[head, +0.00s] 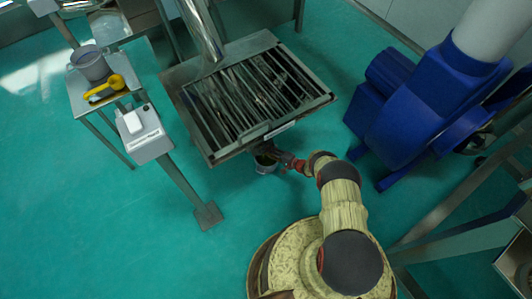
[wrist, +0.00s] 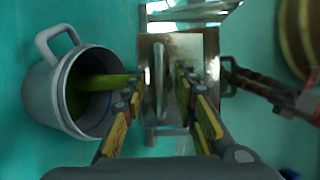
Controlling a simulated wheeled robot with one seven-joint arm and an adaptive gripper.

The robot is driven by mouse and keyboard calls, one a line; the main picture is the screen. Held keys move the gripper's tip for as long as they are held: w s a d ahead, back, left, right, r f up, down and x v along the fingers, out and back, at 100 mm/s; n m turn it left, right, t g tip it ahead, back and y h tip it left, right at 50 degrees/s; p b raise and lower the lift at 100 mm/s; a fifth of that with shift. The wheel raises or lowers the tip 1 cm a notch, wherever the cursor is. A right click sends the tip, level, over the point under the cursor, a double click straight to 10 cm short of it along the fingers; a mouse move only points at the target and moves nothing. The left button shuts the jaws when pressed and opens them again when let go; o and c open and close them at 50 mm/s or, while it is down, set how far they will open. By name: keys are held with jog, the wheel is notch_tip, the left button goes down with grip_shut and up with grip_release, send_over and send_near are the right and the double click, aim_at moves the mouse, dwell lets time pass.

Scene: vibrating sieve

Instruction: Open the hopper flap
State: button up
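The sieve (head: 245,95), a tilted metal frame with dark slats, fills the upper middle of the head view. My gripper (head: 268,151) is at its front edge, small and partly hidden there. In the wrist view my gripper (wrist: 157,100) is open, with yellow-padded fingers apart. Between them is an upright metal bar handle (wrist: 158,72) on a worn metal plate (wrist: 204,50), which looks like the hopper flap. The fingers lie on either side of the handle; I cannot tell whether they touch it. The plate's lower part is partly hidden by the fingers.
A grey bucket (wrist: 44,100) with a handle stands left of my gripper; it shows below the sieve edge in the head view (head: 264,166). A blue machine (head: 405,110) stands at right. A side table (head: 77,98) holds a mug and a yellow object.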

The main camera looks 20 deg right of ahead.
jog(key=shift+w+a+f, duration=0.15)
jog(key=shift+w+a, duration=0.3)
jog(key=shift+w, duration=0.05)
jog(key=c, duration=0.3)
jog(key=c, duration=0.4)
grip_shut()
